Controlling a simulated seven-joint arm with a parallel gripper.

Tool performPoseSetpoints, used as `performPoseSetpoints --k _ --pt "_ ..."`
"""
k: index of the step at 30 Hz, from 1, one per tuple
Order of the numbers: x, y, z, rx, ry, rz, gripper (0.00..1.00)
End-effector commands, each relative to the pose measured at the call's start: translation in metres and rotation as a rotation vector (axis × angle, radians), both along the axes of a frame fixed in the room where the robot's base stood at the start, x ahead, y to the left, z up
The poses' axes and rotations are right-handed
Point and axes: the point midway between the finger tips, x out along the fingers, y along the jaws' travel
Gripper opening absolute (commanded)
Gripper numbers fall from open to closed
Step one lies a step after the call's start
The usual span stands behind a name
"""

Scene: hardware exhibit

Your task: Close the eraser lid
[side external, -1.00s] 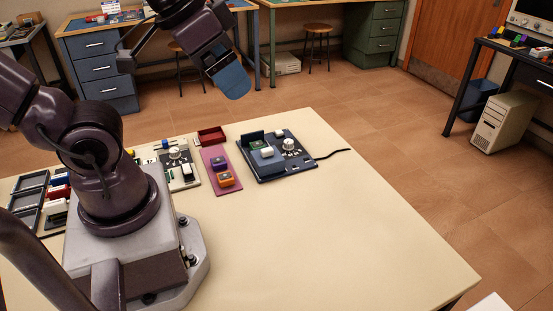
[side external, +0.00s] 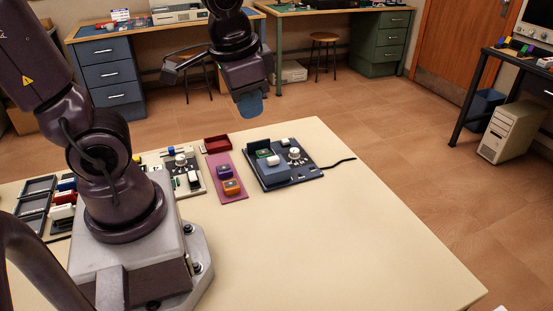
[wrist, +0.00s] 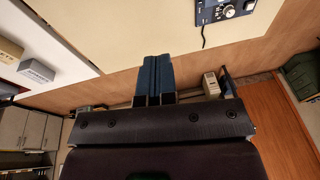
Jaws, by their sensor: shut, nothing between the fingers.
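The eraser seems to be the dark blue unit (side external: 282,178) on the far part of the table in the side view. It has a low box, a pale knob and white parts. Only the unit's knob panel (wrist: 226,12) shows at the top right of the wrist view. My gripper (side external: 250,106) is shut and empty, in the air above and beyond the unit. Its blue fingers (wrist: 155,66) are together in the wrist view.
Left of the unit lie a pink mat (side external: 225,180) with purple and orange blocks, a red tray (side external: 217,143) and another knob panel (side external: 180,168). A black cable (side external: 338,163) runs right from the unit. The table's front and right are clear.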

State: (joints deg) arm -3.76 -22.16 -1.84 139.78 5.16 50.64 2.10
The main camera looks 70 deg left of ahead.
Motion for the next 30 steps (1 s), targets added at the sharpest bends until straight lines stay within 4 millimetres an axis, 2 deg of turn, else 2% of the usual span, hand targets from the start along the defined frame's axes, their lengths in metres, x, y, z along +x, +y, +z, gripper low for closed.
performPoseSetpoints --k 1,8,15,17,21,26,30 --pt "0.008 0.007 -0.015 0.036 0.069 -0.047 0.0" --pt "0.044 0.036 -0.078 0.189 0.321 -0.449 0.0" --pt "0.077 0.056 -0.14 0.279 0.497 -1.017 0.0" --pt "0.087 0.059 -0.148 0.307 0.513 -1.163 0.0" --pt "0.103 0.062 -0.143 0.378 0.508 -1.374 0.0" --pt "0.104 0.063 -0.146 0.386 0.518 -1.455 0.0" --pt "0.103 0.069 -0.161 0.383 0.52 -1.459 0.0"
